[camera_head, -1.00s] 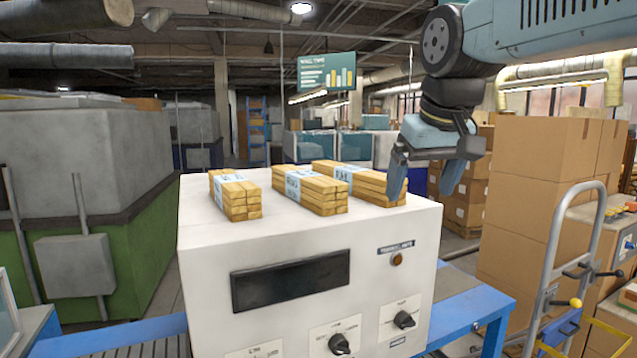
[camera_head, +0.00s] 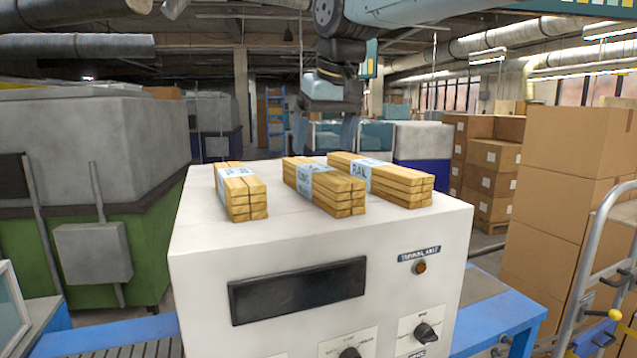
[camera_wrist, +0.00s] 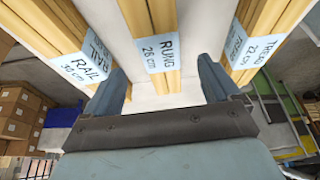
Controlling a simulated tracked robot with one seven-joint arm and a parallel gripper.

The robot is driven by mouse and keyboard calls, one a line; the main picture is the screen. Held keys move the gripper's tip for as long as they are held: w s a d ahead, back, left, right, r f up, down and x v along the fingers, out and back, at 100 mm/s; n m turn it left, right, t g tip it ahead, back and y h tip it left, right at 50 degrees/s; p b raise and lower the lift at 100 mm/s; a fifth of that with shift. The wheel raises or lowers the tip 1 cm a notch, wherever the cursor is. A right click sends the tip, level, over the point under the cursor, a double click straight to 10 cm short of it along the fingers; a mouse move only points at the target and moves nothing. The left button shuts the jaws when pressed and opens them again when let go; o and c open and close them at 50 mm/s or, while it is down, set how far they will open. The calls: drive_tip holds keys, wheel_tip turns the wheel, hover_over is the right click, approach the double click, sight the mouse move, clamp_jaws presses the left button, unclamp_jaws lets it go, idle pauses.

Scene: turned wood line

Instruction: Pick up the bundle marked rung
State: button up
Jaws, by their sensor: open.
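The rung bundle (camera_head: 325,187) is the middle of three bundles of pale wooden sticks on top of a white machine cabinet. Its pale blue band reads "RUNG 26 cm" in the wrist view (camera_wrist: 161,53). My gripper (camera_head: 326,135) hangs fingers-down above and behind this bundle in the head view. It is open and empty. In the wrist view my two fingers (camera_wrist: 162,80) stand apart, one on each side of the rung bundle's line. The gap down to the bundle is hard to judge.
The rail bundle (camera_head: 385,182) lies right of it and the tread bundle (camera_head: 241,190) left in the head view; their sides swap in the wrist view. The cabinet (camera_head: 200,240) has bare top between bundles. Cardboard boxes (camera_head: 560,150) stand at right.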

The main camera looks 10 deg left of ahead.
sight(316, 167)
drive_tip(key=shift+x, duration=3.75)
drive_tip(key=shift+w+a, duration=0.1)
drive_tip(key=shift+w, duration=0.05)
drive_tip(key=shift+w+r, duration=0.1)
drive_tip(key=c, duration=1.4)
drive_tip(key=shift+r, duration=0.15)
drive_tip(key=shift+r, duration=0.3)
wheel_tip(316, 167, up, 3)
drive_tip(key=shift+f, duration=0.2)
drive_tip(key=s+r, duration=0.1)
drive_tip(key=s+d+r, duration=0.1)
drive_tip(key=r, duration=0.1)
drive_tip(key=s+d+r, duration=0.1)
drive_tip(key=s+r, duration=0.1)
drive_tip(key=s+d+r, duration=0.4)
drive_tip(key=s, duration=0.4)
drive_tip(key=shift+d+r, duration=0.25)
drive_tip(key=shift+d, duration=0.1)
